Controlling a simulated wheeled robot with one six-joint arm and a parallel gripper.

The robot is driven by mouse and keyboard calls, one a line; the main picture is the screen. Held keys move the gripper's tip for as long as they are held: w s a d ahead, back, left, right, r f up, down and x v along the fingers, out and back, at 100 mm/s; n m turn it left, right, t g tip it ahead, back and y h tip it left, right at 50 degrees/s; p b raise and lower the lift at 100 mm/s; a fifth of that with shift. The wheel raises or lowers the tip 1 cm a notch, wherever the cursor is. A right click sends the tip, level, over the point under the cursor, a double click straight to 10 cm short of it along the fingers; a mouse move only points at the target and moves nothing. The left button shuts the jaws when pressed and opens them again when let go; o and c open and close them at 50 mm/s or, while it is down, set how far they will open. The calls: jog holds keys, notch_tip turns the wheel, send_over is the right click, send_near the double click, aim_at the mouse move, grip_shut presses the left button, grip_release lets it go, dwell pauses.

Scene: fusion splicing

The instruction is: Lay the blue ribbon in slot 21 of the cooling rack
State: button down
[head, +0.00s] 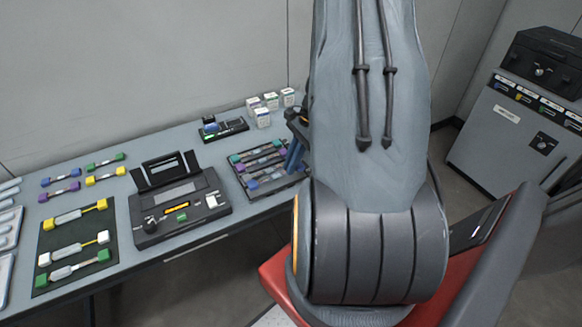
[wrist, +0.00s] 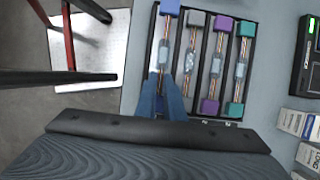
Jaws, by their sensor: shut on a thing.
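The blue ribbon (wrist: 163,52) has a blue end block at its top in the wrist view, and a clear sleeve below it. My gripper (wrist: 164,88) is shut on the ribbon near its lower end. The fingers hide part of that end. The ribbon lines up with the leftmost lane of the dark cooling rack (wrist: 204,60); I cannot tell whether it touches the rack floor. Slot numbers are unreadable. In the head view my gripper (head: 294,155) is at the right end of the rack (head: 244,171), largely hidden by my arm.
Other ribbons with purple (wrist: 209,106) and teal (wrist: 234,110) blocks lie in the rack lanes to the right. A black splicer (head: 178,200) stands left of the rack. Small white boxes (head: 262,118) and a black device (head: 224,131) stand behind it. A red chair (head: 275,278) is in front.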

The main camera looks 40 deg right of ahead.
jog(key=shift+f, duration=1.05)
jog(key=shift+f, duration=0.15)
jog(key=c, duration=2.2)
grip_release()
jog(key=shift+o, duration=0.2)
jog(key=b+v, duration=0.3)
jog(key=v, duration=0.9)
jog(key=a+r+n+h, duration=0.2)
jog(key=a+r+n, duration=0.1)
jog(key=a+n, duration=0.7)
jog(key=s+a+r+n+h, duration=0.1)
jog(key=a+r+n+h, duration=0.1)
jog(key=a+n, duration=0.8)
jog(key=a+r, duration=0.1)
jog(key=a, duration=0.7)
jog(key=shift+s+a+r+n, duration=0.2)
jog(key=shift+a+r+n, duration=0.1)
jog(key=shift+a, duration=0.1)
